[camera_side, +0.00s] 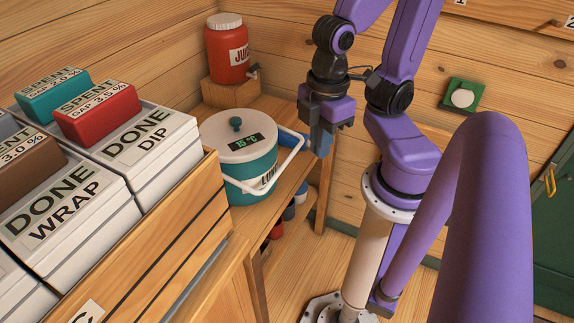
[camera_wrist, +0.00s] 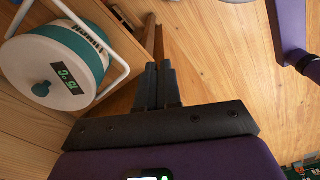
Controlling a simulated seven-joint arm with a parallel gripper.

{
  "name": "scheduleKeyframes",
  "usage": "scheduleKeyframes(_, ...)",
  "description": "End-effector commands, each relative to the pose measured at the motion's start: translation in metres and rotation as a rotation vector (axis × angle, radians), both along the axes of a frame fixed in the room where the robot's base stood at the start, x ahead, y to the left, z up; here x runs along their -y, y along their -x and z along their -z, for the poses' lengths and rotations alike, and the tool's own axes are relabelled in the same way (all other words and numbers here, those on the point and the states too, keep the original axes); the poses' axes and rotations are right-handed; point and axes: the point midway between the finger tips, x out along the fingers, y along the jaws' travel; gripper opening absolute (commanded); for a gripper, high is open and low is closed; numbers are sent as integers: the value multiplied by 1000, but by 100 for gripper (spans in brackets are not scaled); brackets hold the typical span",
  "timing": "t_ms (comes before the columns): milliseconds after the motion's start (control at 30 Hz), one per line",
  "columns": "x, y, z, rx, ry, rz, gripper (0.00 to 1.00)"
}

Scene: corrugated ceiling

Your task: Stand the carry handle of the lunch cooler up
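The lunch cooler (camera_side: 250,165) is a teal tub with a white lid, a teal knob and a small display. It stands on a wooden bench and also shows at the upper left of the wrist view (camera_wrist: 50,65). Its white carry handle (camera_side: 284,167) is folded down, sticking out low on the front right side; the wrist view shows its bar (camera_wrist: 124,56) beside the tub. My gripper (camera_side: 321,152) points down to the right of the cooler, apart from the handle. Its dark fingers (camera_wrist: 160,72) are together with nothing visible between them.
A red juice jug (camera_side: 228,50) with a tap stands on a wooden block behind the cooler. A wooden crate (camera_side: 185,235) of white boxes fills the left, close to the cooler. Several small cans (camera_side: 289,212) sit under the bench. Open floor lies right of the bench.

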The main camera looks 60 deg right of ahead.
Motion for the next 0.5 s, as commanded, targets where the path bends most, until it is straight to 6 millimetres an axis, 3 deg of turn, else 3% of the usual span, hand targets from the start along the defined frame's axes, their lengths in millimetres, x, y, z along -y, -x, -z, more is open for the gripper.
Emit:
scheduleKeyframes(33, 0, 0, -1, 0, 0, 0, 23)
scheduleKeyframes(200, -1, -1, -16, 3, -6, 0, 72)
scheduleKeyframes(367, -2, -1, -50, 5, -9, -1, 72)
scheduleKeyframes(500, -1, -14, -51, -1, 2, 81, 72)
